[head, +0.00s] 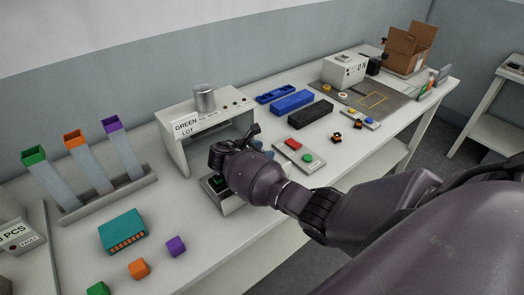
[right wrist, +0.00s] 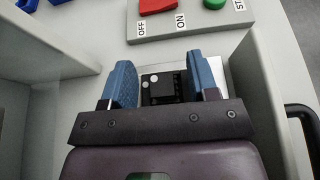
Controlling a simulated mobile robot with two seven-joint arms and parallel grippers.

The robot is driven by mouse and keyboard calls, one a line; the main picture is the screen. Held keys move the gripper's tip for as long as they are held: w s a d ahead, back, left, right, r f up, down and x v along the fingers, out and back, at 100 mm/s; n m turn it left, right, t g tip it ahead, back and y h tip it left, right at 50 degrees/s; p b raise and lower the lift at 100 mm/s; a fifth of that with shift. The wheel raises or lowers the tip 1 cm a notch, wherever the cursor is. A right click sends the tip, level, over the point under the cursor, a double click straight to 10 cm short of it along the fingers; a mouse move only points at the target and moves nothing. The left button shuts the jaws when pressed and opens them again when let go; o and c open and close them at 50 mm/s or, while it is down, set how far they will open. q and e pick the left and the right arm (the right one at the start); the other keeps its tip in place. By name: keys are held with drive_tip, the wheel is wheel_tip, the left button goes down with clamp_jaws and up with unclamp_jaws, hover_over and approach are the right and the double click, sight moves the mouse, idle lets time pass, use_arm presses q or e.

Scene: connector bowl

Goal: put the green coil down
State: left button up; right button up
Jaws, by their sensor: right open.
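My right gripper (head: 226,165) is in the head view at the front of the white GREEN LOT stand (head: 187,127). In the right wrist view its two blue fingers (right wrist: 160,80) are apart. Between and beyond them is a small black block (right wrist: 164,86) with pale round spots, on a bright metal plate (right wrist: 220,75). I cannot tell whether the fingers touch it. A small green patch (head: 218,182) shows beside the gripper in the head view, above a metal block (head: 229,204). I cannot tell whether it is the green coil. My left gripper is not in view.
A button panel (head: 300,154) with red and green buttons lies right of the gripper. Blue and black trays (head: 292,102) are behind it. Left are coloured tubes (head: 90,165), a teal box (head: 122,232) and small cubes (head: 139,268). The front table strip right of the cubes is clear.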

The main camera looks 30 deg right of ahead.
drive_tip(key=v, duration=1.2)
drive_tip(key=shift+r, duration=0.3)
